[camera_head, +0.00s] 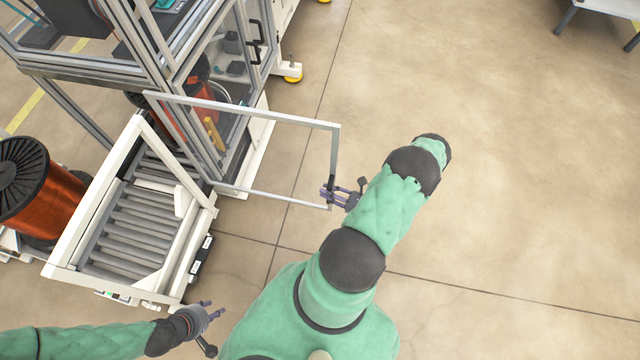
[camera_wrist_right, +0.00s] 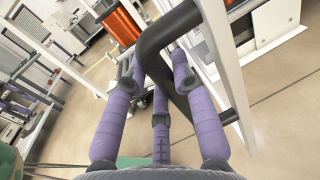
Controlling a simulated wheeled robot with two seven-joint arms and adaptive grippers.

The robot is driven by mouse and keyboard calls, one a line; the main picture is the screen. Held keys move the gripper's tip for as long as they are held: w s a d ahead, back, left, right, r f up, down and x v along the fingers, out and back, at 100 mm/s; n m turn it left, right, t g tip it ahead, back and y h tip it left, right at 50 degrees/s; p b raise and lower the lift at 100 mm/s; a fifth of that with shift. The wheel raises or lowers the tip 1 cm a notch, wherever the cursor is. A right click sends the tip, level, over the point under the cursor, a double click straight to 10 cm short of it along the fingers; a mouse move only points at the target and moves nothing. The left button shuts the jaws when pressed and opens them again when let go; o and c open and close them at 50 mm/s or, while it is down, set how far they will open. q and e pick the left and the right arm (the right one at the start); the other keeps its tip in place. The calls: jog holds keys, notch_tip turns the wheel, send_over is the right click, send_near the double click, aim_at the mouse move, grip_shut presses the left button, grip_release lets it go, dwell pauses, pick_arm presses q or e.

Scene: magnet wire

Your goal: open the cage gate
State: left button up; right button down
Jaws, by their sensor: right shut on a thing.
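The cage gate (camera_head: 240,108) is a light metal frame with a see-through panel. It stands swung out from the cage (camera_head: 215,165), with its free edge to the right. My right gripper (camera_head: 336,194) is at that free edge. In the right wrist view its purple fingers (camera_wrist_right: 157,75) are closed around the thick black gate handle (camera_wrist_right: 156,38), beside the pale gate post (camera_wrist_right: 228,75). My left gripper (camera_head: 212,309) is empty, with its fingers apart, near the front of the roller conveyor, away from the gate.
A roller conveyor (camera_head: 128,225) with white rails stands in front of the cage. A copper wire spool (camera_head: 50,205) with black flanges stands at the left. The floor (camera_head: 500,180) to the right is clear, with a white table (camera_head: 605,8) far at the top right.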

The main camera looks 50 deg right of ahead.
jog(key=shift+s+d, duration=0.25)
jog(key=shift+s, duration=0.45)
jog(key=c, duration=1.3)
grip_release()
jog(key=shift+o, duration=0.2)
jog(key=s+d, duration=0.2)
jog(key=s, duration=0.9)
jog(key=shift+s+d, duration=0.15)
jog(key=shift+s, duration=0.2)
